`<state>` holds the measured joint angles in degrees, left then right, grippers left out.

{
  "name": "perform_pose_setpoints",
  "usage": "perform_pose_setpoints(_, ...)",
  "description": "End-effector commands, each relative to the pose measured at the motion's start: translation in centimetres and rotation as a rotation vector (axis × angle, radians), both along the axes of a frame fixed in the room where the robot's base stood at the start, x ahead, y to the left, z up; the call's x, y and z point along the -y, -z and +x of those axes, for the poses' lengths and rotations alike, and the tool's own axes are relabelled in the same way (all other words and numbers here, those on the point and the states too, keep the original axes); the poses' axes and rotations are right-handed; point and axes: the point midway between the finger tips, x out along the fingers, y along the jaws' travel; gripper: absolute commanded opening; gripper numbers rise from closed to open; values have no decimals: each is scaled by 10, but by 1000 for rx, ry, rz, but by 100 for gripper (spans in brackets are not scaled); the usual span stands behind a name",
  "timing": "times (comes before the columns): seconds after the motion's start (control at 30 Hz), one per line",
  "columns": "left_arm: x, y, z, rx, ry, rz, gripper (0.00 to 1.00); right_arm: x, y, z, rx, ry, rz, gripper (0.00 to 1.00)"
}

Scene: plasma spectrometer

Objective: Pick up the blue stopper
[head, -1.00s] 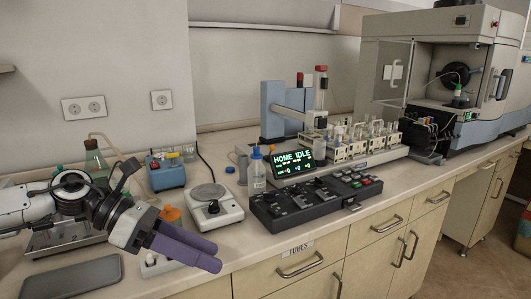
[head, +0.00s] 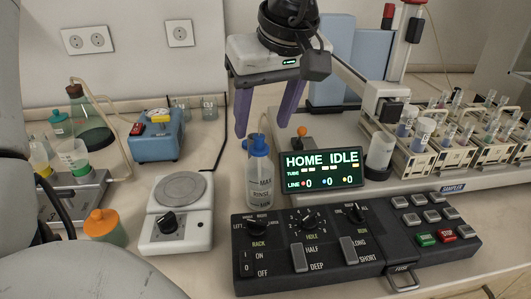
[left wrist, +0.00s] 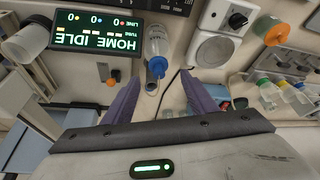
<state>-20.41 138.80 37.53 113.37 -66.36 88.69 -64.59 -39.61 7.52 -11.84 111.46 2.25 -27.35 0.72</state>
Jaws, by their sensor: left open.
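A blue stopper (head: 257,145) tops a clear upright bottle (head: 259,180) marked MAX, behind the black control panel. The blue stopper also shows in the left wrist view (left wrist: 158,67), on the end of the bottle (left wrist: 156,43). My left gripper (head: 262,130) hangs over the bench with its two purple fingers spread and pointing down. In the head view the stopper appears just below the fingertips. In the left wrist view it lies between the fingertips (left wrist: 161,76), with gaps on both sides. Nothing is held. My right gripper is not seen.
The control panel (head: 350,245) is in front of the bottle, and the lit HOME IDLE display (head: 322,170) is to its right. A stirrer with a round plate (head: 180,190) is to the left. Sampler racks (head: 430,150) crowd the right. A blue device (head: 157,135) stands farther left.

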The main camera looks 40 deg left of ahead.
Motion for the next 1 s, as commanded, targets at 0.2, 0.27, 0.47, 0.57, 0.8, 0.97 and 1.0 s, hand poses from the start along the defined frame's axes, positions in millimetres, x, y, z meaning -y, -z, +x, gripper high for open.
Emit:
perform_pose_setpoints(0.2, -7, 17, 2, -3, -2, -3, 52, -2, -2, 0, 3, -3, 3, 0)
perform_pose_setpoints(0.27, -10, 25, 3, -4, -1, -4, 52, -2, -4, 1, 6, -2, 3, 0)
perform_pose_setpoints(0.47, -21, 52, 7, -3, -2, -5, 52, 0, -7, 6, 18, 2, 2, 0)
perform_pose_setpoints(0.57, -23, 58, 8, 0, -1, -5, 52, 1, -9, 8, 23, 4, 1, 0)
perform_pose_setpoints(0.8, -24, 59, 9, 1, -2, -4, 50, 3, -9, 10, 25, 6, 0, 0)
perform_pose_setpoints(0.97, -24, 58, 9, 1, -2, -4, 23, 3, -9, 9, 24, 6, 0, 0)
perform_pose_setpoints(1.0, -24, 58, 9, 1, -2, -4, 17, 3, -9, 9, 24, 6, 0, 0)
